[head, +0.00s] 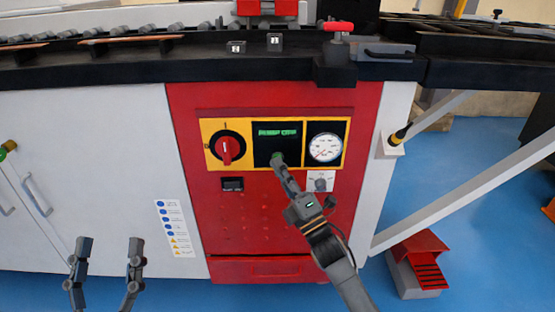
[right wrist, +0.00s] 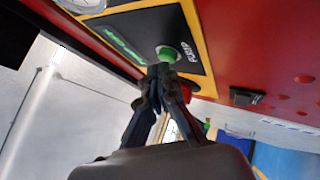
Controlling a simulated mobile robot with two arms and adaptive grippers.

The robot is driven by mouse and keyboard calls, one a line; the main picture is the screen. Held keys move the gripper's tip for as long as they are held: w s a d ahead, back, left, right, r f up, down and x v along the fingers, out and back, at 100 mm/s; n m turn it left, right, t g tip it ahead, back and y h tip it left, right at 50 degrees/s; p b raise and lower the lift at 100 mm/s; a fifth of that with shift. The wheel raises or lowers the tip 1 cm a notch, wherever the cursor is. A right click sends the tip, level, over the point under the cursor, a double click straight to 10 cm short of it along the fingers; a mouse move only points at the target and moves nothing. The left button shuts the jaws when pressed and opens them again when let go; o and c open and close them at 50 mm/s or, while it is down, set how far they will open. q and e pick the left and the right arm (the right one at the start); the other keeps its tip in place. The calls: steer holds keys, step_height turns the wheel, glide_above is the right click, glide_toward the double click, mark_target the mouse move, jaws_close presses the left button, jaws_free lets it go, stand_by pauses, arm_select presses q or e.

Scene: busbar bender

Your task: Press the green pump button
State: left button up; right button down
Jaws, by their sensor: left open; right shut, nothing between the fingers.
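The green pump button (head: 277,157) sits on a black, yellow-framed panel on the red machine front, below green lettering. In the right wrist view the green button (right wrist: 167,54) shows just beyond the fingertips. My right gripper (head: 280,166) is shut and empty, with its tips at the button's lower edge in the head view. The fingertips (right wrist: 160,72) partly cover the button; I cannot tell whether they touch it. My left gripper (head: 106,245) is open and empty, low at the left in front of the white cabinet.
A red rotary switch (head: 228,148) is left of the button and a pressure gauge (head: 325,147) is right of it. A small grey knob (head: 320,184) sits below the gauge. The black work table edge (head: 120,68) runs above. A red foot pedal (head: 418,262) stands on the blue floor.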

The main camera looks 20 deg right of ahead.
arm_select(q)
steer(key=shift+s+r+t, duration=0.45)
steer(key=shift+r+t, duration=0.05)
steer(key=shift+r, duration=0.15)
arm_select(e)
steer(key=shift+w+d, duration=0.15)
steer(key=shift+w, duration=0.2)
stand_by(0.4)
arm_select(q)
steer(key=shift+w+f+g+p, duration=0.15)
steer(key=shift+w+f+g, duration=0.45)
steer(key=shift+f, duration=0.25)
steer(key=shift+w+f+g+p, duration=0.15)
steer(key=shift+w+f+g, duration=0.3)
steer(key=shift+f+g, duration=0.35)
arm_select(e)
steer(key=shift+s+a, duration=0.25)
steer(key=shift+s, duration=0.6)
steer(key=shift+s, duration=0.1)
